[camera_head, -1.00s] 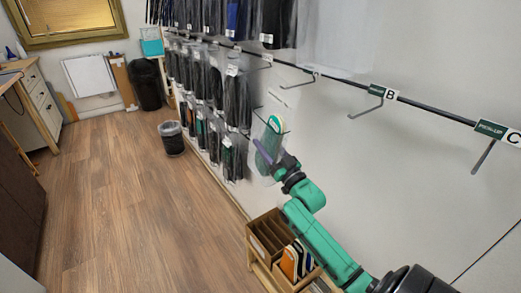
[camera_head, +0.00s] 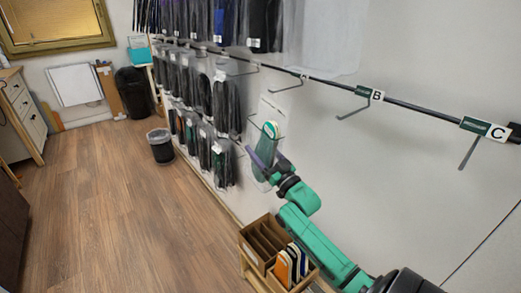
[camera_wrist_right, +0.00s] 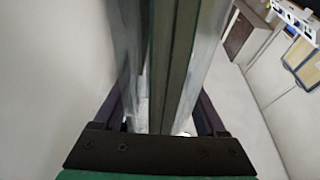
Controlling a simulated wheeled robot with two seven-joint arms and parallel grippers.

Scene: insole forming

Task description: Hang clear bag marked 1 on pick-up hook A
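A clear bag (camera_head: 267,150) with a green insole inside hangs upright near the wall in the head view. My right gripper (camera_head: 259,157) is at the bag, one purple finger showing across its front. In the right wrist view the bag (camera_wrist_right: 171,70) fills the gap between both fingers (camera_wrist_right: 160,118), and the gripper appears shut on it. No number on the bag is readable. A bare hook (camera_head: 287,87) with a small tag, left of hook B (camera_head: 352,108), is on the rail above the bag; its letter is too small to read. My left gripper is out of view.
Hook C (camera_head: 469,152) is bare at the right. Several dark bagged items (camera_head: 225,100) hang on the wall left of the bag. A brown divided box (camera_head: 258,243) with insoles stands below my right arm. The wood floor (camera_head: 110,210) is clear at left.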

